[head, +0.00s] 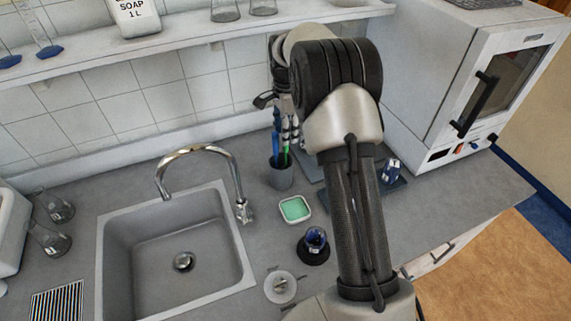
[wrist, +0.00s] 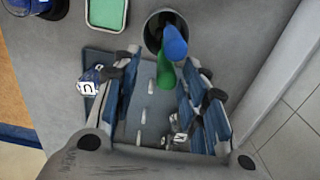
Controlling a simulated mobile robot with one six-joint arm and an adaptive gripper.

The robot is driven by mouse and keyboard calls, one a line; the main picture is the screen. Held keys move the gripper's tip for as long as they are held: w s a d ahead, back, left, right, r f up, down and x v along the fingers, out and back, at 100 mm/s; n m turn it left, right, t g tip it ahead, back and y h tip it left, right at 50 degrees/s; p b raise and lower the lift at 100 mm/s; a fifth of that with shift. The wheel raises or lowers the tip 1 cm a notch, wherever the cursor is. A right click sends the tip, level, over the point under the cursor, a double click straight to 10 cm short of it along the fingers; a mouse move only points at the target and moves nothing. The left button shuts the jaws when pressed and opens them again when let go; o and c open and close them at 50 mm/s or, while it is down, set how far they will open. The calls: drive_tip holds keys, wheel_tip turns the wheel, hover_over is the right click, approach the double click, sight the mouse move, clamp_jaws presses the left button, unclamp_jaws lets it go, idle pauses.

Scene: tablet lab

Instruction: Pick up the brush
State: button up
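A grey cup (head: 280,176) stands on the counter right of the faucet. A blue handle (head: 275,148) and a green handle (head: 287,153) stick up out of it. In the wrist view the cup (wrist: 153,32) is at the top, with the blue handle (wrist: 174,42) and the green handle (wrist: 165,74) leaning out. I cannot tell which one is the brush; their lower ends are hidden in the cup. My gripper (wrist: 160,66) is open above the cup, its fingers spread to either side of the green handle. In the head view my arm partly hides the gripper.
A green sponge in a white dish (head: 295,209) and a blue-filled flask (head: 316,238) on a dark stand are in front of the cup. The sink (head: 175,250) and faucet (head: 200,150) are left. A white oven (head: 470,80) stands right. A shelf (head: 190,40) runs above.

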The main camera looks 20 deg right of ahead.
sight(285, 151)
drive_tip(key=f, duration=0.5)
drive_tip(key=f+b, duration=0.1)
drive_tip(key=f, duration=0.1)
drive_tip(key=shift+w+f, duration=0.25)
drive_tip(key=shift+w, duration=0.15)
clamp_jaws()
